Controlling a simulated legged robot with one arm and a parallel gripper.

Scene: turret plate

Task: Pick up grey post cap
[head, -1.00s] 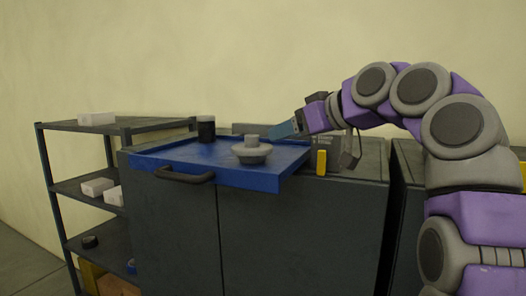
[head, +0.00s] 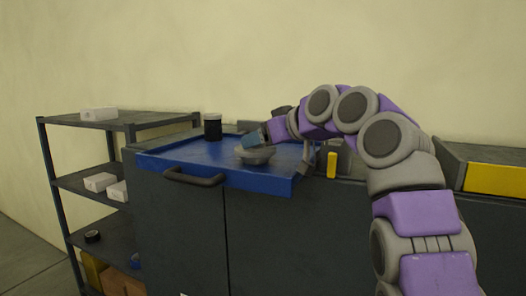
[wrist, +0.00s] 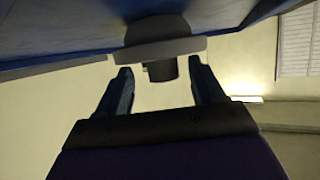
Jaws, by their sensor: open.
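The grey post cap, a wide disc with a round knob, sits on the blue tray (head: 205,170) in the head view (head: 262,158). My gripper (head: 252,139) is at its knob from the upper right, and its blue fingers hide most of the knob. In the wrist view, my gripper (wrist: 163,76) is open, one finger on each side. The cap (wrist: 158,50) shows dark at the top centre, its knob pointing into the gap between the fingertips. I see gaps on both sides of the knob. Contact cannot be told.
A dark jar with a pale lid (head: 212,127) stands at the tray's back left. The tray lies on a dark cabinet (head: 280,235) with a black handle (head: 193,179) in front. A shelf rack (head: 75,185) with white boxes stands left. A yellow-fronted bin (head: 495,179) is right.

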